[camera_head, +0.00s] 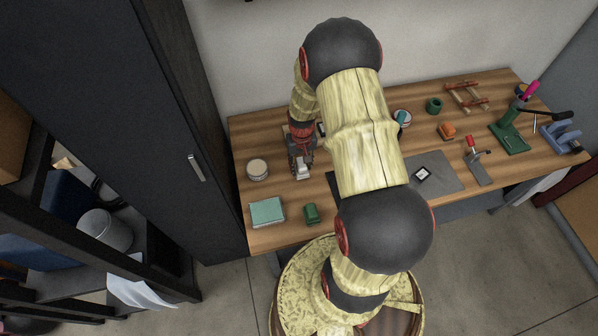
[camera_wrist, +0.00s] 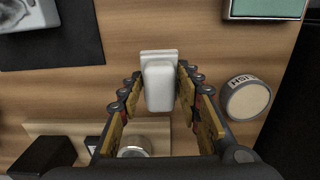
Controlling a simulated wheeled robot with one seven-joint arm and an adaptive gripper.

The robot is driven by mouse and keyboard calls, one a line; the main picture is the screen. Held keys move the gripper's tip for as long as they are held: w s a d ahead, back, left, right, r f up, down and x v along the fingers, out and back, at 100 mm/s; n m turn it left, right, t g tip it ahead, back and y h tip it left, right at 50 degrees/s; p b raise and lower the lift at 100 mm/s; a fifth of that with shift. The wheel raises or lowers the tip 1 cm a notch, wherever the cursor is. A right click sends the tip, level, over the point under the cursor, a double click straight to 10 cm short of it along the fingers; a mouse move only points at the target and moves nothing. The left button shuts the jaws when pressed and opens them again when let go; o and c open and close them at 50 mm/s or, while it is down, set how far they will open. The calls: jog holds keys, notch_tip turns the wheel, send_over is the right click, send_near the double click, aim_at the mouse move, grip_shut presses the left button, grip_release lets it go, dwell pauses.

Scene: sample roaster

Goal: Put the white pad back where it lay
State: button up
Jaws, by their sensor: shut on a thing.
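The white pad (camera_wrist: 160,85) is a rounded white block with a flatter white piece at its far end in the wrist view. It sits between the two fingers of my gripper (camera_wrist: 158,82), which is shut on it. In the head view my gripper (camera_head: 301,158) points down over the left part of the table, and a small pale bit of the pad (camera_head: 303,172) shows at its tips. Bare wood surrounds the pad. I cannot tell whether it touches the table or hangs just above it.
A round tin (camera_head: 257,169) stands left of my gripper; a teal box (camera_head: 267,211) and a green block (camera_head: 311,213) are nearer the front edge. A dark mat (camera_head: 440,170) lies to the right. In the wrist view, a wooden strip (camera_wrist: 50,129) and a metal cup (camera_wrist: 134,147) lie near the gripper's base.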

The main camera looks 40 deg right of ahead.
jog(key=shift+w+a+f, duration=0.15)
jog(key=shift+w+f, duration=0.2)
jog(key=shift+f, duration=0.2)
jog(key=shift+w+f+b, duration=0.1)
jog(key=shift+f+b, duration=0.6)
jog(key=shift+f, duration=0.8)
jog(key=shift+f, duration=0.15)
jog(key=o, duration=1.2)
